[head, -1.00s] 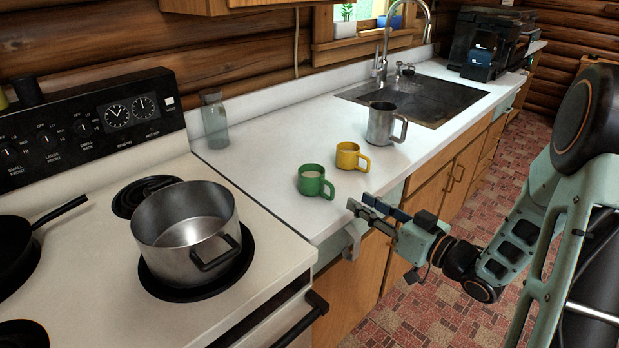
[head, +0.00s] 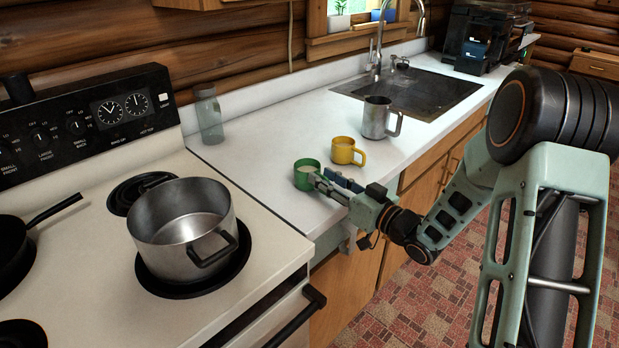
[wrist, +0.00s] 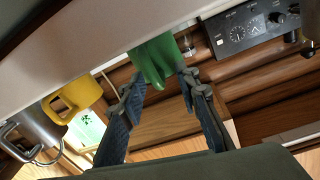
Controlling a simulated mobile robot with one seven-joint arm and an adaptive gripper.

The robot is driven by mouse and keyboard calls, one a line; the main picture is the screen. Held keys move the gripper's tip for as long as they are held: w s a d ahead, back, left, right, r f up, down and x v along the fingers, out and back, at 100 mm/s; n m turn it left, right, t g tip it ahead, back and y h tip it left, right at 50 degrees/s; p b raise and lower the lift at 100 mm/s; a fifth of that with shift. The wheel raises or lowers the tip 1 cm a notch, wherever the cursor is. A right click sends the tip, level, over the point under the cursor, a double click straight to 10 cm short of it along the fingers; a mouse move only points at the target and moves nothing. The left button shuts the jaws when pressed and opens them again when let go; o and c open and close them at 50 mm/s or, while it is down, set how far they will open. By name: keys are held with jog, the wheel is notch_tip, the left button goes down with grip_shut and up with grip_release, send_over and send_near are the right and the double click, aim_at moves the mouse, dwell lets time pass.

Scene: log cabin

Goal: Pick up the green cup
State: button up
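The green cup (head: 303,176) stands upright on the white counter near its front edge, just right of the stove. In the wrist view, which looks turned over, the green cup (wrist: 155,62) shows between the fingertips. My gripper (head: 319,180) is at the near right side of the cup and hides part of it, including where its handle was seen. In the wrist view my gripper (wrist: 160,84) has its fingers apart, one on each side of the green part. I cannot tell whether either finger touches it.
A yellow mug (head: 343,152) stands close behind and right of the green cup. A metal mug (head: 376,118) is farther back by the sink (head: 425,95). A glass bottle (head: 208,115) stands at the back. A pot (head: 165,235) sits on the stove at left.

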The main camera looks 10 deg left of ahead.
jog(key=shift+c, duration=0.4)
grip_shut()
jog(key=shift+w+r, duration=0.1)
jog(key=shift+r, duration=0.4)
notch_tip(320, 180, up, 2)
jog(key=shift+r+p, duration=0.2)
jog(key=shift+p, duration=0.1)
jog(key=s+d+r+p, duration=0.1)
jog(key=s+d+r, duration=0.1)
jog(key=s+r, duration=0.3)
jog(key=s+d+r, duration=0.2)
jog(key=s+r, duration=0.2)
jog(key=s, duration=0.4)
jog(key=shift+s+d+r+p, duration=0.15)
jog(key=shift+d+r+p, duration=0.2)
jog(key=shift+p, duration=0.05)
